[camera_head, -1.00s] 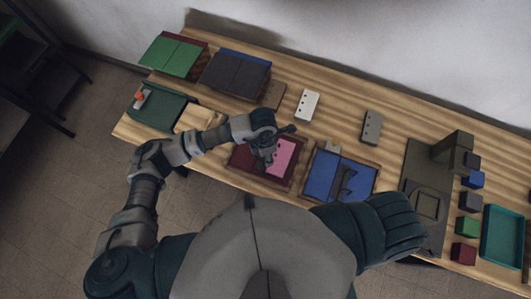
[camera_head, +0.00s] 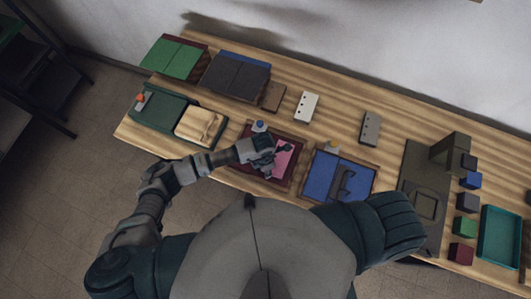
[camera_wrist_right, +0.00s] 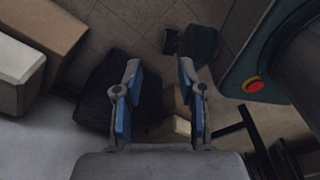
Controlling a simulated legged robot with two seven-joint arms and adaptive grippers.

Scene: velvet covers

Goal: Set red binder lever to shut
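The red binder (camera_head: 246,133) lies open near the table's front edge in the head view, with a pink sheet (camera_head: 283,160) on its right side. A small blue-topped part (camera_head: 259,126), perhaps its lever knob, shows at its far edge. The lever's position is not clear. My left gripper (camera_head: 276,162) is over the binder's middle and hides part of it. Its fingers are too small and dark to tell open from shut. My right gripper (camera_wrist_right: 160,100) is open and empty in the right wrist view, away from the table.
A blue binder (camera_head: 322,174) lies right. A dark grey stand (camera_head: 425,200), several small blocks and a teal tray (camera_head: 500,238) fill the right end.

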